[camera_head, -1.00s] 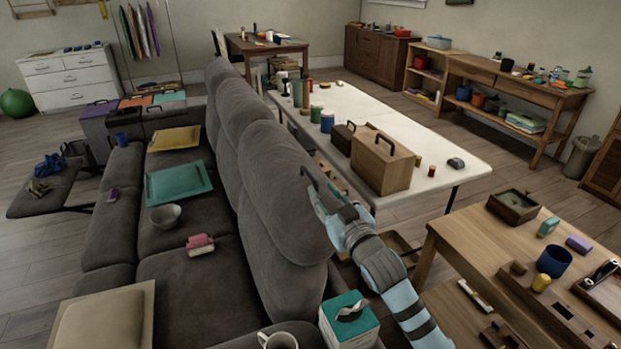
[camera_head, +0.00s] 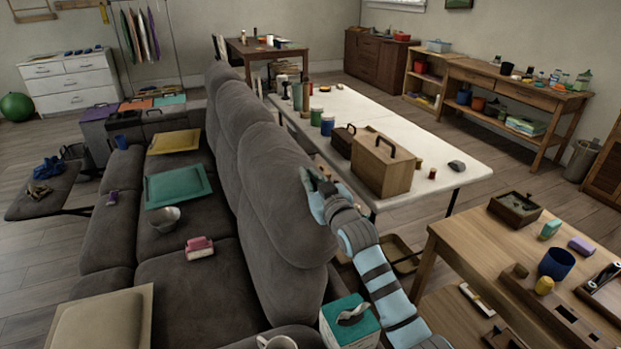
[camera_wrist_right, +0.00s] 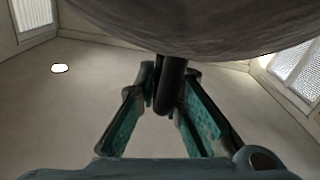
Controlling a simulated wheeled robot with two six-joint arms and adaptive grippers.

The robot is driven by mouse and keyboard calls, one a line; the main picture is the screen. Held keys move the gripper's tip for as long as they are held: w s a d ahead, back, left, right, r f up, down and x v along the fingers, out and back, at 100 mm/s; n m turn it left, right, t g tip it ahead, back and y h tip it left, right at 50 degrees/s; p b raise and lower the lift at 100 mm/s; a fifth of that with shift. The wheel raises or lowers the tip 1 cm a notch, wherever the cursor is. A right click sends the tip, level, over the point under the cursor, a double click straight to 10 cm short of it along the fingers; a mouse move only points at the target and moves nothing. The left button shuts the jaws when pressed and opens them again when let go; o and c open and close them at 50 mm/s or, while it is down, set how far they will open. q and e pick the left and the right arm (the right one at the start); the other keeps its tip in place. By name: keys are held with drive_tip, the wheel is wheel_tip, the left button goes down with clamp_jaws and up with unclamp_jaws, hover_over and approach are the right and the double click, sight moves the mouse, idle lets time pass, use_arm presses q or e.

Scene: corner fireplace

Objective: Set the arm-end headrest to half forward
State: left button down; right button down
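The arm-end headrest (camera_head: 281,190) is the nearest grey cushion on the sofa back in the head view. It stands roughly upright, in line with the headrests behind it. A dark handle (camera_head: 306,178) sits on its right-hand face. My right gripper (camera_head: 314,183) is at this handle, its fingers close to the cushion. In the right wrist view, the dark handle bar (camera_wrist_right: 171,86) lies between the fingertips of my right gripper (camera_wrist_right: 169,80), which close in on both its sides. The cushion's underside (camera_wrist_right: 200,30) fills the top of that view. My left gripper is not in view.
A wooden table (camera_head: 470,243) with small items is at the right. A white table (camera_head: 440,150) holding a wooden box (camera_head: 383,165) stands behind the sofa.

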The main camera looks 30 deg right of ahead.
sight(276, 199)
drive_tip(key=a+p, duration=0.1)
drive_tip(key=a+r+p, duration=0.1)
drive_tip(key=a, duration=0.1)
drive_tip(key=shift+a+p, duration=0.15)
drive_tip(key=shift+p, duration=0.25)
drive_tip(key=a+n, duration=0.1)
drive_tip(key=a, duration=0.1)
drive_tip(key=a+p, duration=0.1)
drive_tip(key=a, duration=0.1)
drive_tip(key=a+n, duration=0.1)
drive_tip(key=a, duration=0.1)
drive_tip(key=shift+w+a+f+n, duration=0.1)
drive_tip(key=shift+w+f+n, duration=0.15)
drive_tip(key=shift+n, duration=0.05)
drive_tip(key=shift+d, duration=0.2)
drive_tip(key=c, duration=1.7)
unclamp_jaws()
drive_tip(key=shift+s, duration=0.1)
drive_tip(key=shift+f, duration=0.1)
